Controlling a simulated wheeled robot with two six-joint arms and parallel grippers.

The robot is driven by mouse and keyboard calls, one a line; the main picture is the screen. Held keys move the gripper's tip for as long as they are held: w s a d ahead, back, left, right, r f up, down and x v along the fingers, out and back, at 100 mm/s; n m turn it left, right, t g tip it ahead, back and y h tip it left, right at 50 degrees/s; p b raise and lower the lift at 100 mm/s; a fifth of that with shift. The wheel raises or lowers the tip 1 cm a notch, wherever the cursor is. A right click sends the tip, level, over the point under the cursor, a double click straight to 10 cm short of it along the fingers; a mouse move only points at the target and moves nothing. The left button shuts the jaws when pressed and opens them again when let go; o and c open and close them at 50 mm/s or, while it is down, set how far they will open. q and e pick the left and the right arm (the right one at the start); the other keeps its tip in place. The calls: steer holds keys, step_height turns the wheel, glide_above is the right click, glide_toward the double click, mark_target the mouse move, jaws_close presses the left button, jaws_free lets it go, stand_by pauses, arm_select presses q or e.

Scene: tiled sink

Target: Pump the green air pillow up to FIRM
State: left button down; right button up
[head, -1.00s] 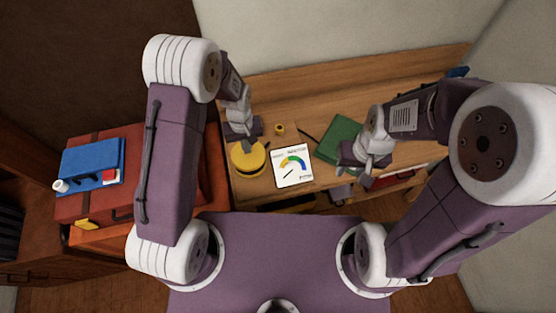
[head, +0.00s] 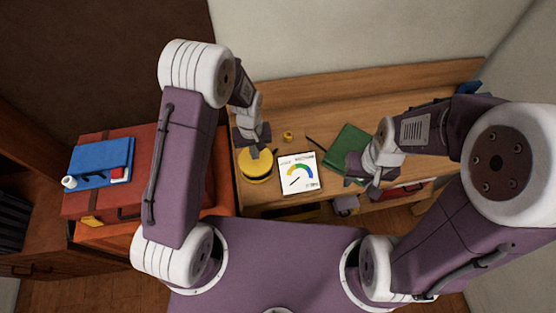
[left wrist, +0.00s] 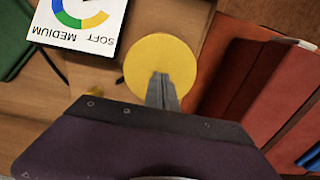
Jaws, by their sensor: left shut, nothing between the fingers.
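The green air pillow (head: 346,146) lies flat on the wooden desk, partly behind my right gripper. A round yellow pump (head: 258,171) stands left of a white gauge card (head: 299,186). The gauge has a yellow, green and blue arc, and its needle points to the lower left, at the yellow end. My left gripper (head: 254,152) is shut and empty over the pump. The left wrist view shows its fingers (left wrist: 162,90) over the yellow disc (left wrist: 160,52); contact is unclear. My right gripper (head: 363,181) appears open and empty by the pillow's near edge.
A small yellow object (head: 288,136) sits behind the gauge. A dark, thin hose or stick (head: 315,143) lies beside the pillow. A red case (head: 95,205) with a blue item (head: 100,160) on top stands left of the desk. The desk's back strip is clear.

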arm_select(q)
steer(key=shift+f+b, duration=1.2)
steer(key=shift+f, duration=0.65)
steer(key=shift+f+b, duration=0.4)
steer(key=shift+f, duration=0.15)
step_height(320, 180, up, 5)
steer(key=p, duration=0.4)
steer(key=shift+r, duration=0.15)
steer(key=shift+f, duration=0.2)
steer(key=shift+f+b, duration=1.35)
steer(key=shift+f, duration=0.75)
